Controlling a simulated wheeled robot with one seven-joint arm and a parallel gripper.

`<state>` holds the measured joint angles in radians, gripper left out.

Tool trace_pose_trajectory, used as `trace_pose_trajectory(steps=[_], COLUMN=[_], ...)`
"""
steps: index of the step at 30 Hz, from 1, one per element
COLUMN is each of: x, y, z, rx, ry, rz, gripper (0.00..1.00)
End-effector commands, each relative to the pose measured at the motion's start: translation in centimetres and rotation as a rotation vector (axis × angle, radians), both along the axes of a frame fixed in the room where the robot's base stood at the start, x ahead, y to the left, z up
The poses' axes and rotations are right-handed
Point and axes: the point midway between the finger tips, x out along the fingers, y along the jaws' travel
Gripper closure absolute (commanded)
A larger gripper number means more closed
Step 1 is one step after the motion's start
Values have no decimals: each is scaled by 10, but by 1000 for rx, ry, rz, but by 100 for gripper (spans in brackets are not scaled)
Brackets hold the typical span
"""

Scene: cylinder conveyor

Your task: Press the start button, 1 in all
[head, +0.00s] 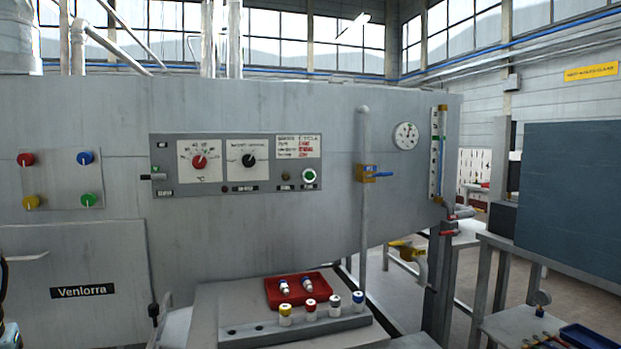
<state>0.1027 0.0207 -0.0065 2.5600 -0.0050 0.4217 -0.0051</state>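The control panel (236,163) is on the front of the large grey machine, with a red dial on the left and a black dial beside it. My gripper is not in view.
A vertical grey pipe with a blue-handled valve (372,173) stands right of the panel. Below, a red tray (300,289) and several capped vials rest on a grey ledge. Coloured knobs (57,180) are at left. A dark part intrudes at the lower left edge.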

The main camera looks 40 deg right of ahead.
Motion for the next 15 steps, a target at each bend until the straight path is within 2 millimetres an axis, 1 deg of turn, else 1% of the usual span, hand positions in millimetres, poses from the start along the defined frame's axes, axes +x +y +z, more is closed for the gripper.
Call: trace_pose_trajectory(steps=[1, 10, 15], x=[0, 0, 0], y=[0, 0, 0], z=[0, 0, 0], rx=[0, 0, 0], ry=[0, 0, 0], rz=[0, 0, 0], gripper=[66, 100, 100])
